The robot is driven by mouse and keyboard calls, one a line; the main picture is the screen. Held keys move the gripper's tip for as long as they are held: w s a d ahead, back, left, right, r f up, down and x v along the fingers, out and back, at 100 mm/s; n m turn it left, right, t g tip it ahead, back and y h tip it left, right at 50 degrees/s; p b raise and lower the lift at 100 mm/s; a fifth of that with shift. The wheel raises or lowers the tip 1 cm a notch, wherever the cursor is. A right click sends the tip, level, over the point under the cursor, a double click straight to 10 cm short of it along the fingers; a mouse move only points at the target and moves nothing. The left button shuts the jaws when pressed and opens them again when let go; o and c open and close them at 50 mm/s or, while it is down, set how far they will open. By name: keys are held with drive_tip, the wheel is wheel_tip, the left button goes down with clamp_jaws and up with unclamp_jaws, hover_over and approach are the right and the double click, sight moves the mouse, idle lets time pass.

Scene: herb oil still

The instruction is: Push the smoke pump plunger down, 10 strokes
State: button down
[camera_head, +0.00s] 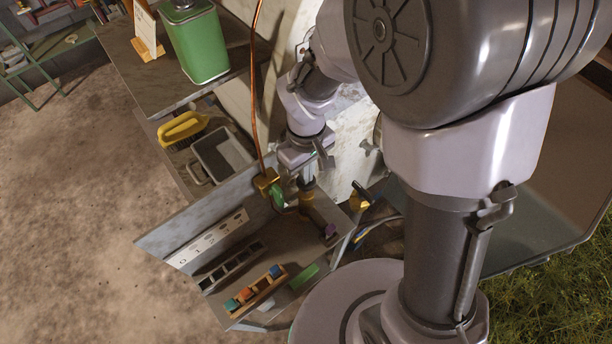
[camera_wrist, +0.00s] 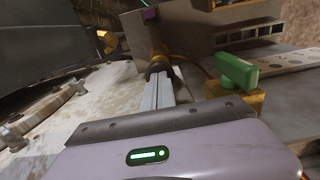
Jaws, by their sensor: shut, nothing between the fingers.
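My gripper (camera_head: 306,178) points down over the bench and is shut with nothing between its fingers. In the wrist view the closed grey fingers (camera_wrist: 160,92) run out to a dark, round knob with brass-coloured parts (camera_wrist: 157,67), which looks like the smoke pump plunger. In the head view a brass-coloured cylinder (camera_head: 307,192) stands right under the fingertips. The fingertips overlap the knob in the wrist view; I cannot tell whether they touch it. The fingers and wrist hide part of the pump, so the plunger's height is unclear.
A brass valve with a green handle (camera_head: 277,197) stands close left of the gripper; it is at right in the wrist view (camera_wrist: 237,70). A rack of coloured blocks (camera_head: 255,292), a slotted dark rack (camera_head: 232,266) and a numbered white plate (camera_head: 207,241) lie nearby. A copper pipe (camera_head: 254,80) rises behind.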

drive_tip(key=shift+f+b, duration=1.05)
drive_tip(key=shift+f, duration=0.45)
wheel_tip(320, 180, up, 4)
drive_tip(key=p, duration=0.3)
drive_tip(key=shift+f+b, duration=1.75)
drive_tip(key=shift+f, duration=0.45)
drive_tip(key=shift+r, duration=0.25)
drive_tip(key=shift+r+p, duration=0.15)
drive_tip(key=shift+p, duration=0.2)
drive_tip(key=shift+r+p, duration=1.65)
drive_tip(key=shift+r, duration=0.25)
wheel_tip(320, 180, down, 5)
drive_tip(key=b, duration=0.4)
drive_tip(key=shift+r, duration=0.2)
wheel_tip(320, 180, up, 12)
drive_tip(key=p, duration=1)
